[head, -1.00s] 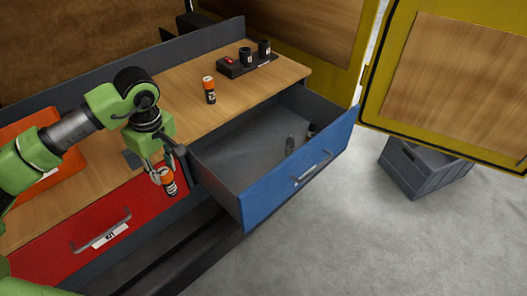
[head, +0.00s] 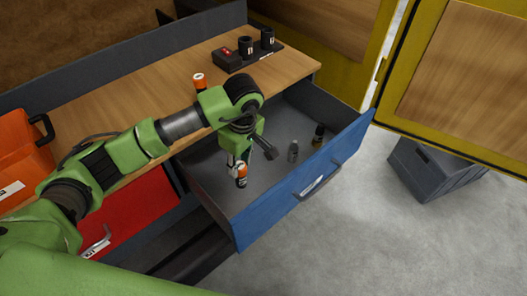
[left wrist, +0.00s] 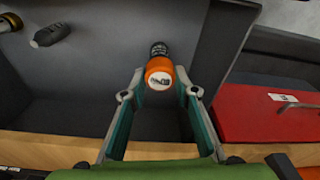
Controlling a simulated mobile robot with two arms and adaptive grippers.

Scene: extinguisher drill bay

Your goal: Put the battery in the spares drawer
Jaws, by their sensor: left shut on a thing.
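An orange-and-black battery (head: 241,177) is held in my left gripper (head: 239,165), whose fingers are shut on it. In the left wrist view the battery (left wrist: 158,72) stands out between the two fingertips, over the grey drawer interior. The open drawer with a blue front (head: 285,198) is below the gripper, and the battery is over its left part. I cannot tell whether the battery touches the drawer floor. A second orange-topped battery (head: 200,81) stands on the wooden bench, partly hidden by my left arm. My right gripper is not in view.
A grey bottle-like item (head: 293,151) and a dark item (head: 318,135) are in the drawer's right part. A black holder (head: 270,53) stands on the bench. A red drawer (head: 140,208) and an orange case (head: 22,160) are at left. A grey crate (head: 430,170) sits on the floor.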

